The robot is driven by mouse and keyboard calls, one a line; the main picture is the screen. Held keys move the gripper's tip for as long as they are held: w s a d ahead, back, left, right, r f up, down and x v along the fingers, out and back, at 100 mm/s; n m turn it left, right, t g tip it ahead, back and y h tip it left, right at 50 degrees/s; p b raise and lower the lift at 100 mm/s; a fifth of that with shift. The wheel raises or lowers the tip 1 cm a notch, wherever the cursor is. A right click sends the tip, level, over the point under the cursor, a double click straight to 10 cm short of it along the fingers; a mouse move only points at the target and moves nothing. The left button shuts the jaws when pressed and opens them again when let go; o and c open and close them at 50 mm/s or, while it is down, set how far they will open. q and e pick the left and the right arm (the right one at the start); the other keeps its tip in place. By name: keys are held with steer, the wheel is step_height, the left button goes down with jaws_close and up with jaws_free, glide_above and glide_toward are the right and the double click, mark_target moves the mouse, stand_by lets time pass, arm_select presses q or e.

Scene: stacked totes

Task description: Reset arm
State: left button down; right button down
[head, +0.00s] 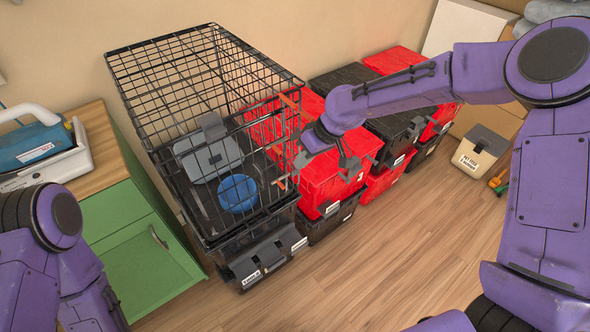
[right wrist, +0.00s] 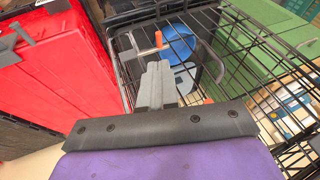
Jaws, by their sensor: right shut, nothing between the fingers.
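My right arm reaches in from the right in the head view. Its gripper (head: 302,159) is close to the front right edge of the black wire cage (head: 165,62), above and beside the red totes. In the right wrist view the grey fingers (right wrist: 160,70) are together and empty, pointing toward the cage front (right wrist: 240,62) with its orange latch parts. Whether they touch the wire cannot be told. Inside the cage are a blue round bowl (head: 237,193) and a grey container (head: 208,150). Only part of my left arm shows at the left; its gripper is out of view.
Red totes (head: 330,180) and black totes (head: 395,125) are stacked along the wall right of the cage. A green cabinet (head: 140,250) with a blue and white carrier (head: 38,150) stands left. A small beige bin (head: 480,152) is at right. Front floor is clear.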

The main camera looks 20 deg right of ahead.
steer(key=shift+d+r, duration=0.15)
steer(key=shift+r, duration=0.2)
steer(key=s+d+f+m+h, duration=0.1)
steer(key=s+f+m, duration=0.3)
steer(key=s+f, duration=0.55)
steer(key=s+d+f+m+h, duration=0.1)
steer(key=s+f+m+h, duration=0.15)
steer(key=s+f, duration=0.65)
steer(key=s+d+f+m+h, duration=0.2)
steer(key=s+d+f, duration=0.1)
steer(key=s+d, duration=0.2)
steer(key=s+d+f+m+t+h, duration=0.1)
steer(key=s+d+f+m+h, duration=0.1)
steer(key=s+d, duration=0.3)
steer(key=s+m+h, duration=0.1)
steer(key=s, duration=0.3)
steer(key=shift+s+d+f, duration=0.25)
steer(key=shift+s+f, duration=0.1)
steer(key=shift+f, duration=0.05)
